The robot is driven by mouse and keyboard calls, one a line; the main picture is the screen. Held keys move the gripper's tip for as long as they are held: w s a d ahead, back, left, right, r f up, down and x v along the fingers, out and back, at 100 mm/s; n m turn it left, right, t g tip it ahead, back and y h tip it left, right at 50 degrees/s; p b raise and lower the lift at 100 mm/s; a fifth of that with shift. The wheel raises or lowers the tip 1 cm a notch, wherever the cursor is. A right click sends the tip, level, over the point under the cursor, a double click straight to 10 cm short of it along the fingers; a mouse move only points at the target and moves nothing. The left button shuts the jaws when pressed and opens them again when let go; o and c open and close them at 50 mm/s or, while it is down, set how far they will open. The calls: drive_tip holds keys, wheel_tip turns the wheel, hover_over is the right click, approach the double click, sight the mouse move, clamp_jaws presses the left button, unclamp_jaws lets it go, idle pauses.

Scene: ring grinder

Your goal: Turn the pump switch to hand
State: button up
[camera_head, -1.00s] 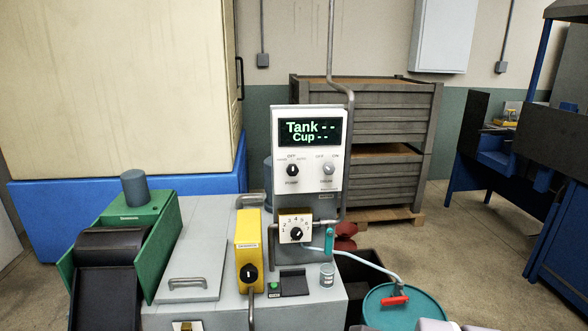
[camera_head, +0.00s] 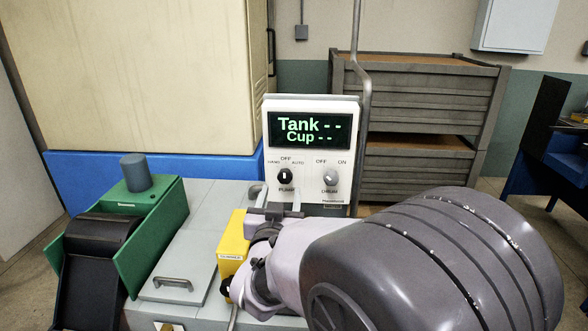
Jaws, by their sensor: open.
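The pump switch (camera_head: 285,176) is a black round knob at the lower left of the white control panel (camera_head: 258,185), under the labels hand, off and auto. Its white pointer mark stands upright, toward off. My gripper (camera_head: 282,192) is in front of the panel, just below the knob, with its two pale fingers apart and pointing at the panel. It is open and holds nothing. I cannot tell whether the fingertips touch the knob. My arm hides the lower part of the machine.
A grey drum switch (camera_head: 331,178) sits right of the pump switch. The lit display (camera_head: 310,130) is above. A yellow box (camera_head: 232,243) stands below left, close to my wrist. A grey pipe (camera_head: 364,100) runs upright beside the panel.

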sight(284, 178)
drive_tip(key=w+b, duration=0.1)
drive_tip(key=w, duration=0.7)
drive_tip(key=shift+w+d, duration=0.15)
clamp_jaws()
